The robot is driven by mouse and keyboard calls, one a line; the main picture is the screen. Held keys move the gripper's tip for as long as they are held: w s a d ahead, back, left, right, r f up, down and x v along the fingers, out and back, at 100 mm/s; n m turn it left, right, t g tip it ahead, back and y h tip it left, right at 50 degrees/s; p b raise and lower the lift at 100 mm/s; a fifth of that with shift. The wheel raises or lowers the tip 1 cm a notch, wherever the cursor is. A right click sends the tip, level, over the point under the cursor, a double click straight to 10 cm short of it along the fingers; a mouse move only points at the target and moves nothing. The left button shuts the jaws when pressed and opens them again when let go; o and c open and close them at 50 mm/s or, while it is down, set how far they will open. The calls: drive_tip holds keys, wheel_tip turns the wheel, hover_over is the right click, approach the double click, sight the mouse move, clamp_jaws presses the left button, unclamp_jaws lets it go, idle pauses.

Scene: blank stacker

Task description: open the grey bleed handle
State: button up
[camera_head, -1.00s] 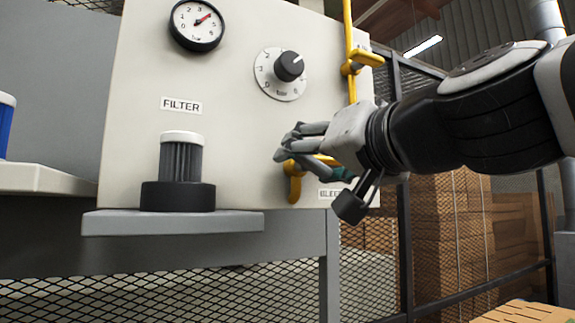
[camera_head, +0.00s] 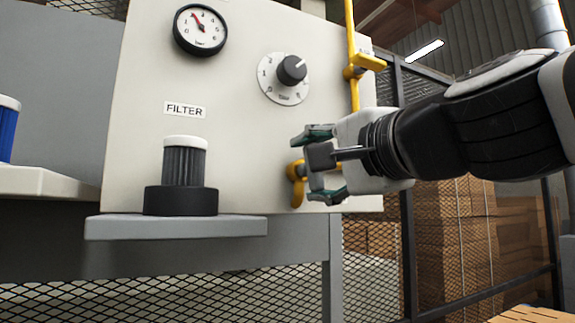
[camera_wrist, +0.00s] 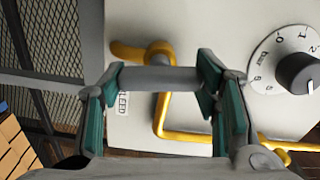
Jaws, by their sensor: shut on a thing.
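The grey bleed handle (camera_wrist: 160,79) is a grey bar on yellow pipework (camera_wrist: 158,56). In the wrist view it spans between the teal-padded fingers of my gripper (camera_wrist: 160,92), which is shut on it. The printed bleed label (camera_wrist: 123,104) is partly covered beside the left finger. In the head view my gripper (camera_head: 313,166) is at the panel's lower right, one finger above the other. The yellow bleed outlet (camera_head: 296,185) shows just left of it.
A round gauge (camera_head: 201,29) and a dark knob (camera_head: 292,70) are on the white panel (camera_head: 240,140). A dark filter (camera_head: 183,168) stands on the grey shelf (camera_head: 175,228) at lower left. A yellow pipe (camera_head: 352,80) and mesh fence lie at right.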

drive_tip(key=shift+f+m, duration=0.1)
drive_tip(key=shift+m, duration=0.8)
drive_tip(key=o, duration=1.2)
drive_tip(key=shift+c, duration=0.2)
drive_tip(key=v, duration=1.2)
